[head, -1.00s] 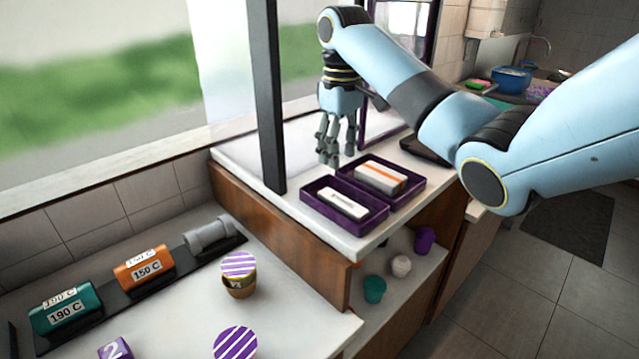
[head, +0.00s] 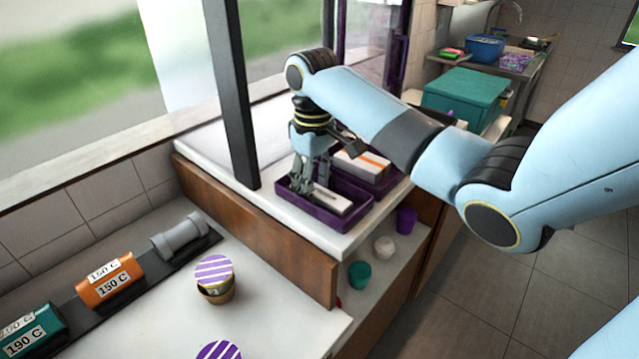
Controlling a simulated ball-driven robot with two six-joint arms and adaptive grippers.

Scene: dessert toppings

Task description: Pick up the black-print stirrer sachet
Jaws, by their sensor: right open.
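The black-print stirrer sachet (head: 331,202) is a white packet with a dark mark, lying in the front purple tray (head: 318,217) on the white counter. My right gripper (head: 312,190) points down over the left part of this tray. Its fingers are open and overlap the sachet's left end in the picture; whether they touch it I cannot tell. The sachet's left end is partly hidden by the fingers. An orange-striped sachet (head: 362,167) lies in the purple tray behind, partly hidden by my right arm. My left gripper is not in view.
A black post (head: 231,95) stands just left of my right gripper. Purple-striped cups (head: 215,270) stand on the lower counter at the front.

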